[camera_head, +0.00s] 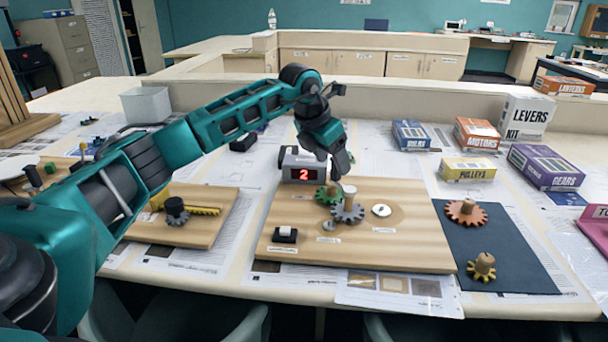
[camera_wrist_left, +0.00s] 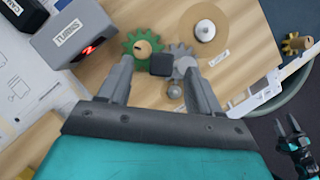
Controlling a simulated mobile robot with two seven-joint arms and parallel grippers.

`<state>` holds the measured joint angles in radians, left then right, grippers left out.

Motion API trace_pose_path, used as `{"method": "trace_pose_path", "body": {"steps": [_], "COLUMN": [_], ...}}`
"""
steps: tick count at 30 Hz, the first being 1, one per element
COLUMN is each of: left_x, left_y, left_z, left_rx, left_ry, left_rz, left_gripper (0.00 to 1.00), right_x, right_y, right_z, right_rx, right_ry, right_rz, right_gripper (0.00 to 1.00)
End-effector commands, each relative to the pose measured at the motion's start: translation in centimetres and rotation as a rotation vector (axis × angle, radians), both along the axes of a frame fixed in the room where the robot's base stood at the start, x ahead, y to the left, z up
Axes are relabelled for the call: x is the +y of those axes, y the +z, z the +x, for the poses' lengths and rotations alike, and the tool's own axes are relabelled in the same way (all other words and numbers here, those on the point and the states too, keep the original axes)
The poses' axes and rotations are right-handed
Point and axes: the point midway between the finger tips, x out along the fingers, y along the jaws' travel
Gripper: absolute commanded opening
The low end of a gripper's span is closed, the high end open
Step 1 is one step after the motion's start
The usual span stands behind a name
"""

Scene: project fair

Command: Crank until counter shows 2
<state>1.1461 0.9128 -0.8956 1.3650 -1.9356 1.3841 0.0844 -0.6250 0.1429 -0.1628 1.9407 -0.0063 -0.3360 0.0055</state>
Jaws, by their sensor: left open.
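The counter box (camera_head: 300,170) stands at the back of the wooden board (camera_head: 400,250), and its red display reads 2. It also shows in the left wrist view (camera_wrist_left: 70,32), labelled "TURNS". On the board are a green gear (camera_head: 328,195), a grey gear (camera_head: 348,211) with a pale upright post, and a white round hub (camera_head: 381,210). My left gripper (camera_head: 342,168) is open above the gears. In the left wrist view its fingers (camera_wrist_left: 160,82) are spread, with a dark square piece (camera_wrist_left: 162,65) between the gears beyond them. My right gripper (camera_wrist_left: 288,134) is small there.
A dark mat (camera_head: 500,265) on the right holds an orange gear (camera_head: 466,211) and a yellow gear (camera_head: 482,268). A smaller board (camera_head: 205,232) lies left. Kit boxes, such as the purple one (camera_head: 545,167), stand at the back right. A black-and-white block (camera_head: 286,234) sits on the board's front left.

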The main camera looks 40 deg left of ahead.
Motion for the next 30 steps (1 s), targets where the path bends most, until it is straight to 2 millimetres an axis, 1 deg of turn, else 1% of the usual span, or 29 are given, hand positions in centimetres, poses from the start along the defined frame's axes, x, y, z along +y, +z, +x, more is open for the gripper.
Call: {"method": "trace_pose_path", "body": {"steps": [9,13,18,30], "left_x": [0.3,0.4,0.4,0.4], "left_y": [2.5,3.3,3.6,3.6], "left_z": [-1.1,-1.5,-1.7,-1.7], "left_rx": [-0.003,-0.002,-0.001,-0.002], "left_ry": [0.002,0.0,0.0,0.001], "left_rz": [0.001,0.0,0.0,0.0], "left_gripper": [0.64,0.64,0.64,0.64], "right_x": [0.0,0.0,0.0,0.0], "right_y": [0.0,0.0,0.0,0.0], "right_z": [0.0,0.0,0.0,0.0], "right_rx": [0.0,0.0,0.0,0.0], "right_ry": [0.0,0.0,0.0,0.0], "right_rz": [0.0,0.0,0.0,0.0], "right_gripper": [0.6,0.6,0.6,0.6]}}
